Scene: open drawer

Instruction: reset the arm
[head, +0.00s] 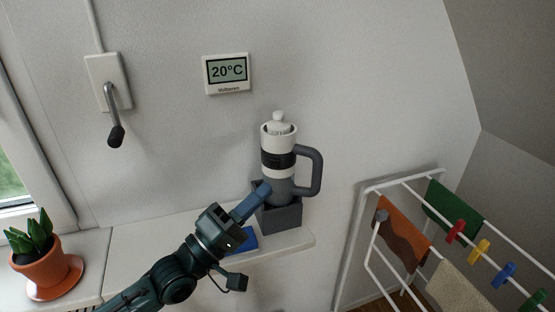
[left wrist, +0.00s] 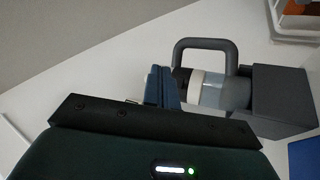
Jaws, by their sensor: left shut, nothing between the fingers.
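My left gripper (head: 262,192) has its blue fingers together with nothing between them. In the head view its tips overlap the lower left of a white and grey flask (head: 279,160) with a large grey handle. The flask stands upright in a dark grey square holder (head: 283,217) on the white shelf. In the left wrist view the closed fingers (left wrist: 162,86) overlap the top end of the flask (left wrist: 236,93), and the holder (left wrist: 283,95) is at the right. I cannot tell whether the fingers touch the flask. My right gripper is not in view.
A flat blue object (head: 243,240) lies on the shelf (head: 300,240) beside the holder. A potted plant (head: 37,255) stands at the left by the window. A drying rack (head: 362,235) with cloths and pegs stands at the right. A thermostat (head: 227,74) and a crank (head: 112,110) are on the wall.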

